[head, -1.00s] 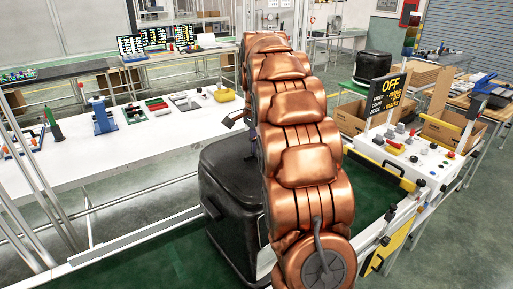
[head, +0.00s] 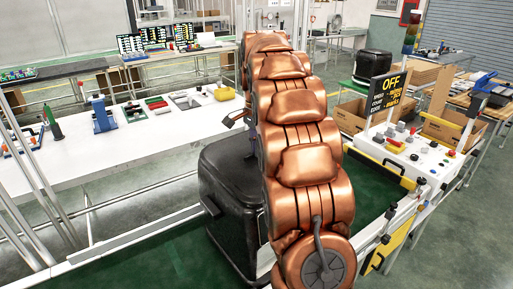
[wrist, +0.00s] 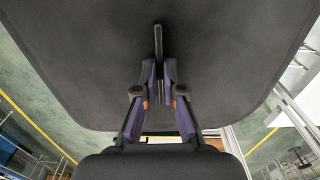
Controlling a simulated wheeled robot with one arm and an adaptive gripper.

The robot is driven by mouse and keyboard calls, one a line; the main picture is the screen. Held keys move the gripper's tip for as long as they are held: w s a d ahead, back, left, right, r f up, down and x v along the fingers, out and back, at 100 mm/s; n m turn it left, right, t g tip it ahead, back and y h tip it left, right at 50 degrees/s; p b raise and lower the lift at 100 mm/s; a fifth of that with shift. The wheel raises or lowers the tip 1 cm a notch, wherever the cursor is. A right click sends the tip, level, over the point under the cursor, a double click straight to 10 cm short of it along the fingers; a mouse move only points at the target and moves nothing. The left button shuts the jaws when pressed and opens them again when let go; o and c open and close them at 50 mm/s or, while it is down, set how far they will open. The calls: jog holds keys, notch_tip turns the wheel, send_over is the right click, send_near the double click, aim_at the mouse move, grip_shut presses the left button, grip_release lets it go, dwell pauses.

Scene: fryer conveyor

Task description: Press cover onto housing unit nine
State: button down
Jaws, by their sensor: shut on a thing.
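In the wrist view my gripper (wrist: 158,88) is shut on a thin dark upright rib (wrist: 158,42). The rib stands out from a broad, dark, round-cornered panel (wrist: 225,45) that fills most of that view. I cannot tell whether this panel is the loose cover or part of the housing. In the head view a black, rounded, box-like housing (head: 226,205) stands on the green belt (head: 130,258), partly hidden by my copper arm. My gripper is mostly hidden behind the arm there. No number shows on the housing, and any gap between cover and housing is hidden.
A white control panel (head: 425,160) with knobs and an OFF sign (head: 388,92) stands right of the belt. Another black box (head: 372,66) stands farther back. The belt left of the housing is clear.

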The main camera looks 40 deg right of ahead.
jog(key=c, duration=0.9)
grip_release()
jog(key=shift+r, duration=0.1)
jog(key=shift+r+p, duration=1.35)
jog(key=shift+r, duration=2.05)
jog(key=shift+f, duration=0.1)
